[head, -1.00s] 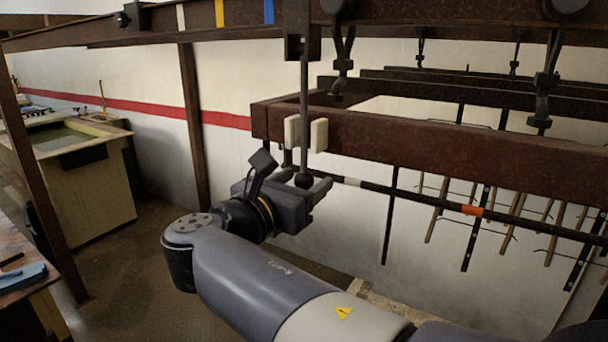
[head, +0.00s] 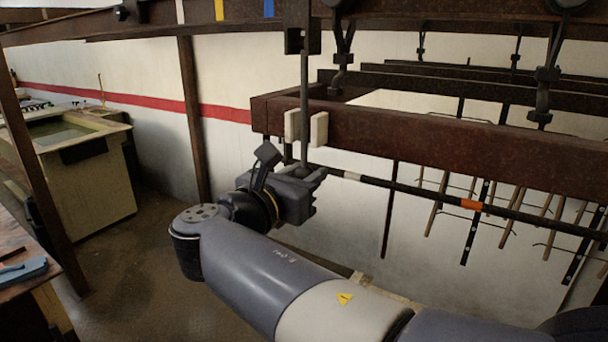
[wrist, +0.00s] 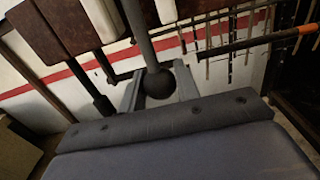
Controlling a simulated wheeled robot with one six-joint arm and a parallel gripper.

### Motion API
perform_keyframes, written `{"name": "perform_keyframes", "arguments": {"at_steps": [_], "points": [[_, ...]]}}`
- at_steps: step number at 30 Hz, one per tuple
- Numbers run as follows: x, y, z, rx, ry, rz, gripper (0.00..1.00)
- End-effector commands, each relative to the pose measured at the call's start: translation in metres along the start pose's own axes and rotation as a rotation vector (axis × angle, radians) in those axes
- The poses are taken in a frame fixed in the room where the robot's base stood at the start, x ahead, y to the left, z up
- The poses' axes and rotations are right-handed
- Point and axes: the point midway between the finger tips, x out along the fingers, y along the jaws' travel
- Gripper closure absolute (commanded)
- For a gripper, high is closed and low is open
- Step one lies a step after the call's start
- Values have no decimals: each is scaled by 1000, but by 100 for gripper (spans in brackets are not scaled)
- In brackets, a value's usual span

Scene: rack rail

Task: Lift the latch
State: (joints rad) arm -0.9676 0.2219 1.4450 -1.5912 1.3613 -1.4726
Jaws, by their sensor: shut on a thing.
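The latch is a dark vertical rod (head: 304,95) hanging from a bracket on the upper rail, with a round knob at its lower end. The knob (wrist: 160,83) shows clearly in the wrist view, between the two grey fingers. My gripper (head: 304,173) is shut on the knob from below and in front. In the head view the fingers mostly hide the knob. The rod looks upright and passes in front of the rusty beam (head: 430,140), between two pale pads (head: 318,130).
A dark bar with white and orange bands (head: 410,190) runs right from near my gripper. Hooks (head: 342,55) hang from the upper rail. A tank (head: 90,175) stands at far left. The floor between tank and arm is clear.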

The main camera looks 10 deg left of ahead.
Motion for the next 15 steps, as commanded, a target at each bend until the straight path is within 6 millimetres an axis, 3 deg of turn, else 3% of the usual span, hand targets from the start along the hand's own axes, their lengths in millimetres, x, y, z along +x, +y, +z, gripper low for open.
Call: {"name": "perform_keyframes", "arguments": {"at_steps": [9,15], "points": [[-2,0,1,0,0,1,82],[-20,1,4,-1,0,5,82]]}}
